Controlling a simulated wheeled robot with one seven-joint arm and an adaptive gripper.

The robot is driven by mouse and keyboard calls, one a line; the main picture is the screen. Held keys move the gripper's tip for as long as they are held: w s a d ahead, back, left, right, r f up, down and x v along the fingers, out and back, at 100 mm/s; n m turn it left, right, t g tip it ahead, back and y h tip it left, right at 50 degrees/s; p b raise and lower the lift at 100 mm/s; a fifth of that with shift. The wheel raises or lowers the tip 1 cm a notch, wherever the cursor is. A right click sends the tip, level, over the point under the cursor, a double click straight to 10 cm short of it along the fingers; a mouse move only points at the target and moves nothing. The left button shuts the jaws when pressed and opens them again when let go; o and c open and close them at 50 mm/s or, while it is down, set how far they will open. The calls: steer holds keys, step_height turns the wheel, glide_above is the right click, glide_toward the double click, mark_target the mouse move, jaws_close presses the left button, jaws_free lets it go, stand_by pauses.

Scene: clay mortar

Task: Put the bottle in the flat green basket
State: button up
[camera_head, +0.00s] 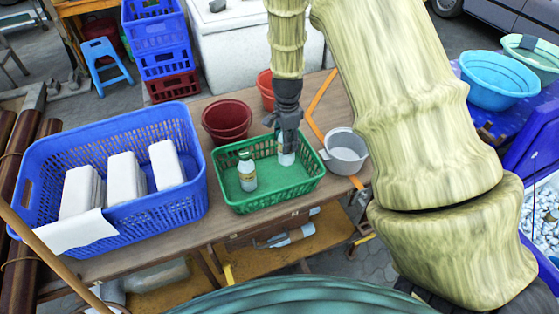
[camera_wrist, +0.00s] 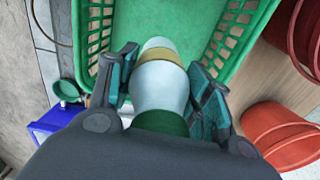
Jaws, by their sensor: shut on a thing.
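The flat green basket (camera_head: 268,193) stands on the wooden table in the head view. One bottle (camera_head: 247,172) with a pale body and green cap stands upright inside it at the left. My gripper (camera_head: 286,140) is over the right part of the basket, shut on a second bottle (camera_head: 286,157). In the wrist view my gripper (camera_wrist: 160,88) has its fingers on both sides of this bottle (camera_wrist: 158,82), which has a green neck and a yellowish band. The basket (camera_wrist: 222,40) lies beyond it. I cannot tell whether the held bottle touches the basket floor.
A big blue basket (camera_head: 196,200) with white stacks stands left of the green one. Dark red pots (camera_head: 227,121) stand behind, with a brighter red pot (camera_head: 265,88) further back. A grey pot (camera_head: 346,150) is close on the right. The green basket's middle floor looks clear.

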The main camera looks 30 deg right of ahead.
mark_target(286, 156)
steer(key=shift+f+p, duration=1.05)
steer(key=shift+f, duration=2.6)
steer(key=shift+f, duration=0.1)
steer(key=o, duration=1.3)
steer(key=shift+r+b, duration=2)
steer(key=shift+r, duration=4.15)
